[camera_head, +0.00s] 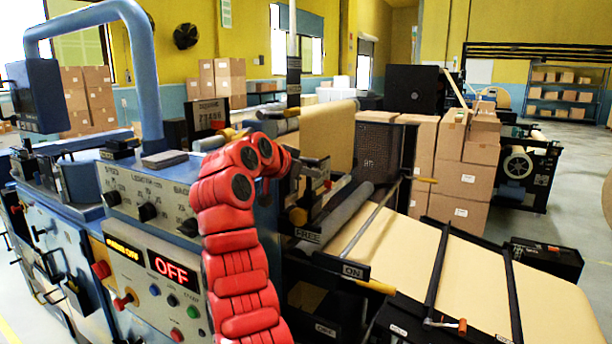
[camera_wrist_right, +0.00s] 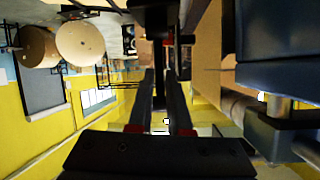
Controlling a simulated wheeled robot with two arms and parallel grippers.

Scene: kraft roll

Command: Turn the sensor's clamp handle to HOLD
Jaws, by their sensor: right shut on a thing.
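My right gripper (camera_head: 312,170) is at the end of the red arm, beside the machine's roller section in the head view. Its fingers, seen in the right wrist view (camera_wrist_right: 160,105), are close together on a narrow dark part, which looks like the sensor's clamp handle. The fingers and the red arm hide most of the handle and the sensor, so its angle cannot be read. A FREE label (camera_head: 308,235) shows below the gripper. My left gripper is not in view.
A control panel (camera_head: 150,200) with knobs and a lit OFF display (camera_head: 174,270) stands left of my arm. A brown paper web (camera_head: 400,240) runs down to the right, with an ON label (camera_head: 352,271) at its near edge. Stacked cartons (camera_head: 465,170) stand behind.

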